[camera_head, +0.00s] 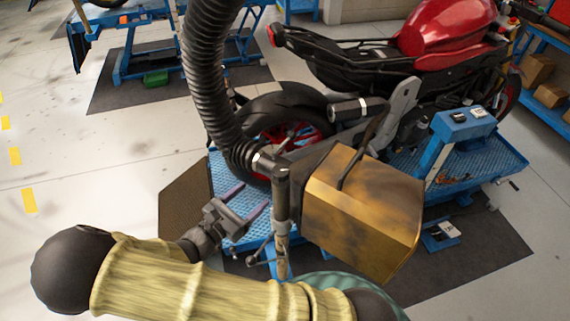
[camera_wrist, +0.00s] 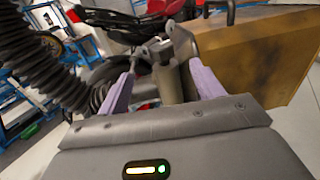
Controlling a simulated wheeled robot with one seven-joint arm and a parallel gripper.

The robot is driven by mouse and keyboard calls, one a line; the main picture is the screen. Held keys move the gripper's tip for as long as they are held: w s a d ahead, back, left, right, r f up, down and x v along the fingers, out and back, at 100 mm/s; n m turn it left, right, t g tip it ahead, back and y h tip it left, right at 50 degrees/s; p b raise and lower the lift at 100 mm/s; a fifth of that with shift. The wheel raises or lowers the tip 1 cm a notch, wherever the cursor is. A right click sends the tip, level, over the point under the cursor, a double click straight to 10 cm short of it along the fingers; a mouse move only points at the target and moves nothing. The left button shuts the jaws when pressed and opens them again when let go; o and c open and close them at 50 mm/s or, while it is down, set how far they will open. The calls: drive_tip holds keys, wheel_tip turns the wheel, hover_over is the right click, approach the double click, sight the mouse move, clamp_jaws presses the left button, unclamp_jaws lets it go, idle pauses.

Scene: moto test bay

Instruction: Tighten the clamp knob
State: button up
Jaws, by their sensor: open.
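My gripper (camera_head: 246,202) is open and empty, its two purple fingers pointing toward an upright grey post (camera_head: 281,200). The wrist view shows the gripper (camera_wrist: 160,66) with the post (camera_wrist: 169,84) beyond and between its fingers. A grey metal clamp-like fitting (camera_wrist: 158,50) sits at the top of the post, just past the fingertips. I cannot tell clearly which part of it is the clamp knob. In the head view, a small lever with a round end (camera_head: 251,261) stands low beside the post. No contact between fingers and fitting is visible.
A thick black ribbed hose (camera_head: 208,85) runs down to the post from above. A brown-gold box (camera_head: 355,212) with a black handle stands close on the right. Behind are a red motorcycle (camera_head: 445,30) and a blue lift platform (camera_head: 490,150). Open floor (camera_head: 90,170) lies left.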

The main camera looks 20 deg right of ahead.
sight(285, 166)
drive_tip(key=p+x, duration=0.5)
drive_tip(key=x, duration=0.8)
drive_tip(key=shift+w+d+r, duration=0.1)
drive_tip(key=shift+d+r, duration=0.05)
drive_tip(key=shift+d, duration=0.15)
drive_tip(key=shift+w+d, duration=0.25)
drive_tip(key=shift+d, duration=0.05)
drive_tip(key=shift+c, duration=0.2)
drive_tip(key=c, duration=1)
